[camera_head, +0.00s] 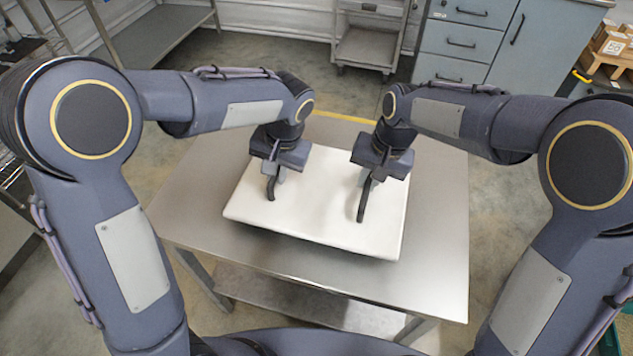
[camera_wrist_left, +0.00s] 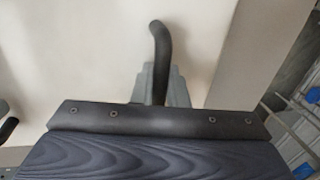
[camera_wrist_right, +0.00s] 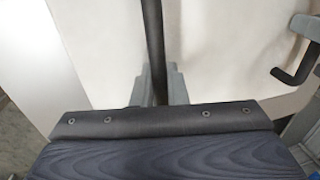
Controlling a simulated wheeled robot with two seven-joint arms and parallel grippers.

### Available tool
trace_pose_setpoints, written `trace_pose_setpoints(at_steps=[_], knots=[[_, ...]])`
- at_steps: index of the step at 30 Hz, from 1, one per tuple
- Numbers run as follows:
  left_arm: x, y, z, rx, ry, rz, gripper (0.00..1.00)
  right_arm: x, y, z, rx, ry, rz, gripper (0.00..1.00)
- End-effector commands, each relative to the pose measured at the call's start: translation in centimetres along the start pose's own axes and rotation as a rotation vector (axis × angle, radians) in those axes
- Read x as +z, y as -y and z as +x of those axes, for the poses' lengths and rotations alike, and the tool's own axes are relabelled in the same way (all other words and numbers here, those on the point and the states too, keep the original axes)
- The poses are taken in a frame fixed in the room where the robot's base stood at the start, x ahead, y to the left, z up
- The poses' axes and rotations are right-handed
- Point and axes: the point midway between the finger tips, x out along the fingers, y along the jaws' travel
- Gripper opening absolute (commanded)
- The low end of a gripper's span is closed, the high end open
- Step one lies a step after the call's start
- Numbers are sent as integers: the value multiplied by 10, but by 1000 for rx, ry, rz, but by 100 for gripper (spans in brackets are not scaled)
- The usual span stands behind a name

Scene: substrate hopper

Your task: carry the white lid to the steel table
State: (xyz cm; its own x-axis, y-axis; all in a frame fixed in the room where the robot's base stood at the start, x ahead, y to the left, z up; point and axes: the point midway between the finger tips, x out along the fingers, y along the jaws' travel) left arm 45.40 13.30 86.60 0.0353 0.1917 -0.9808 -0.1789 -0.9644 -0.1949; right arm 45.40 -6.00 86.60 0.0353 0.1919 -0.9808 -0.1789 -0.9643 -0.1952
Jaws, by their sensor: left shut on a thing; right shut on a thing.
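The white lid (camera_head: 312,222) is a flat rectangular slab with two dark curved handles on top. It is over the steel table (camera_head: 440,230) in the head view; I cannot tell whether it touches the tabletop or hangs just above it. My left gripper (camera_head: 273,178) is shut on the lid's left handle (camera_wrist_left: 160,45). My right gripper (camera_head: 369,180) is shut on the lid's right handle (camera_wrist_right: 152,40). The lid's white surface also fills much of both wrist views. The far part of the lid is partly hidden behind my grippers.
The tabletop has bare steel around the lid, widest on the right and front. A lower shelf (camera_head: 300,297) is under the table. Behind are a steel cart (camera_head: 368,45), a grey drawer cabinet (camera_head: 465,42) and a steel bench (camera_head: 155,38). Cardboard boxes (camera_head: 610,55) are at the far right.

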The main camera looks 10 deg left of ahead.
Motion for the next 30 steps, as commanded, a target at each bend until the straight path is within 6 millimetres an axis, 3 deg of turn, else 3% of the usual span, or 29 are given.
trace_pose_setpoints(at_steps=[23,24,29,30], knots=[[0,-10,49,0,-1,0,0,0,-10,49,0,-1,0,0],[0,-10,49,0,0,0,14,0,-10,49,0,0,0,14],[0,-9,46,0,0,0,35,0,-9,46,0,0,0,35],[0,-9,46,0,0,0,35,0,-9,46,0,0,0,35]])
